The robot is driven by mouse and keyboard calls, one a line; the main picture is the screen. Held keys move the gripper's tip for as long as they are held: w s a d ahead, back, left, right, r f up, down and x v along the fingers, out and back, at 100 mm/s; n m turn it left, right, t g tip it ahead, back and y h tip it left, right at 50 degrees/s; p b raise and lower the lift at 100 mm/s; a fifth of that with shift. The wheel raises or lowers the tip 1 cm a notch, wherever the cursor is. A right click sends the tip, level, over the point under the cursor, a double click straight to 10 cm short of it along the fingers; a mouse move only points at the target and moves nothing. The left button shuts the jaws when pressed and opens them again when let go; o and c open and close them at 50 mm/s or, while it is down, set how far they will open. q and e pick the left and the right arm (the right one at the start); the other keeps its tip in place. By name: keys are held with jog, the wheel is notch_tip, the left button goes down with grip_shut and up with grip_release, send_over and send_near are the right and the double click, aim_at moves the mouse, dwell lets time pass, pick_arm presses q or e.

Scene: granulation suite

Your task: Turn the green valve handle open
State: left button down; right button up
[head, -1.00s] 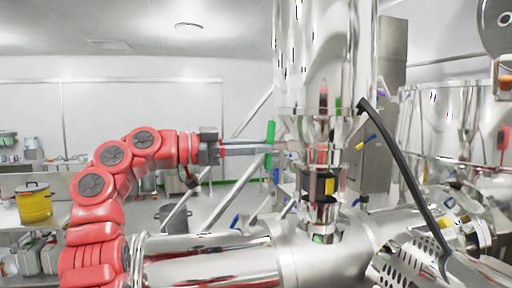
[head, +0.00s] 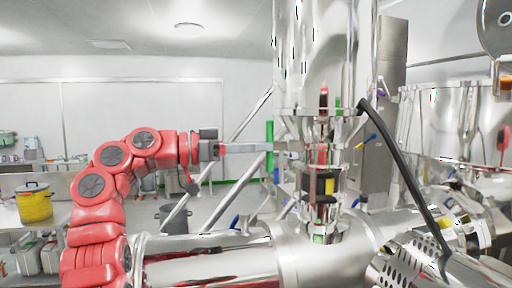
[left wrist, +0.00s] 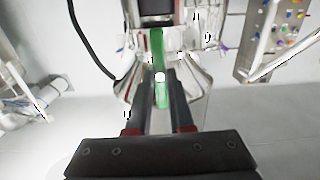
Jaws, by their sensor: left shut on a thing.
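The green valve handle (head: 269,132) is a slim upright bar on the left side of the steel column in the head view. In the left wrist view the green handle (left wrist: 156,48) lies lengthwise between the two dark fingers. My left gripper (head: 268,147) reaches it from the left, level with the handle's middle, and is shut on it. The fingers (left wrist: 158,80) of the left gripper flank the handle in the left wrist view. Part of the handle is hidden behind the fingers in the head view. My right gripper is not in view.
A steel column (head: 325,60) rises behind the handle, above a horizontal steel vessel (head: 205,262). A black hose (head: 405,170) curves down on the right. A yellow pot (head: 34,203) stands on a bench at the far left. Slanted steel struts (head: 225,180) stand behind my arm.

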pick_arm(q)
jog(key=shift+r, duration=0.1)
jog(key=c, duration=1.1)
grip_release()
jog(key=o, duration=0.3)
jog(key=shift+w+d, duration=0.1)
jog(key=shift+d, duration=0.05)
jog(key=p+v, duration=0.1)
jog(key=v, duration=1.6)
jog(key=shift+a, duration=0.25)
